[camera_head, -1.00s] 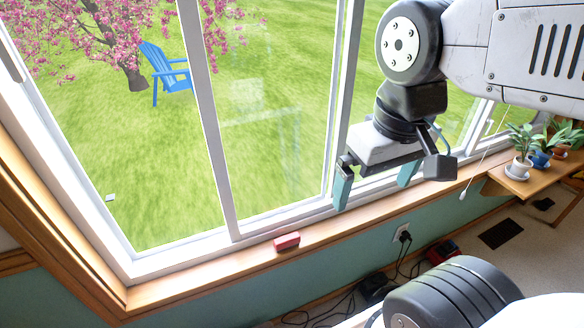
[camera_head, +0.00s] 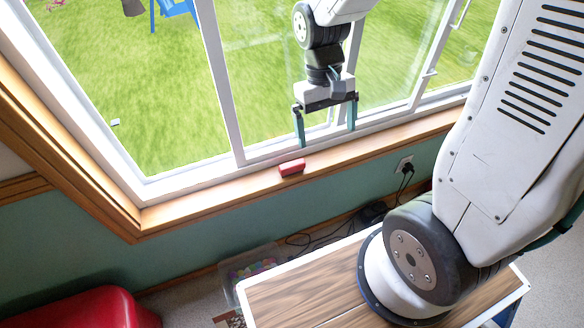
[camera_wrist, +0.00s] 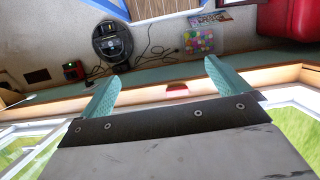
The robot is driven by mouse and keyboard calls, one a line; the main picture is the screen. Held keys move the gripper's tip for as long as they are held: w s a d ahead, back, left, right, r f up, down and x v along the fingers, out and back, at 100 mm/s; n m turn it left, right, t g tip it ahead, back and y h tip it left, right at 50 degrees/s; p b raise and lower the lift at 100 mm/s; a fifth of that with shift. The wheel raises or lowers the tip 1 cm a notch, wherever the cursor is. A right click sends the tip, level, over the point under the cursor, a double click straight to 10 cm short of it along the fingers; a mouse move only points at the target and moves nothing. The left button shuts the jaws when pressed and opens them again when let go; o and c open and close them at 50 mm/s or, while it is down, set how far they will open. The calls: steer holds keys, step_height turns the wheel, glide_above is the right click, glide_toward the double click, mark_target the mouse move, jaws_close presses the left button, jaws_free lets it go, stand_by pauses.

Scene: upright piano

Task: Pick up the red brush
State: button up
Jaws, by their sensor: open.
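The red brush (camera_head: 292,167) is a small red block lying on the wooden window sill (camera_head: 225,188), close to the white window frame. My gripper (camera_head: 325,138) is open and empty. In the head view it hangs fingers-down in front of the window, above and to the right of the brush, apart from it. In the wrist view the teal fingertips (camera_wrist: 160,80) are spread wide.
The window frame (camera_head: 238,158) stands right behind the sill. Below are a power outlet (camera_head: 404,164) with cables and a bin of colourful balls (camera_head: 252,265). A red seat (camera_head: 85,308) is at lower left. The sill left of the brush is clear.

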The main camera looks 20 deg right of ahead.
steer(key=w+a+f, duration=0.1)
steer(key=w+f, duration=0.3)
steer(key=f, duration=0.6)
steer(key=w+f, duration=0.5)
steer(key=f, duration=0.5)
steer(key=t, duration=0.3)
glide_above(292, 164)
step_height(292, 164, down, 3)
steer(key=shift+d+f, duration=0.1)
steer(key=shift+f, duration=0.05)
step_height(292, 164, down, 8)
steer(key=shift+w+r, duration=0.1)
steer(key=shift+r, duration=0.1)
steer(key=c, duration=1)
steer(key=shift+r, duration=0.15)
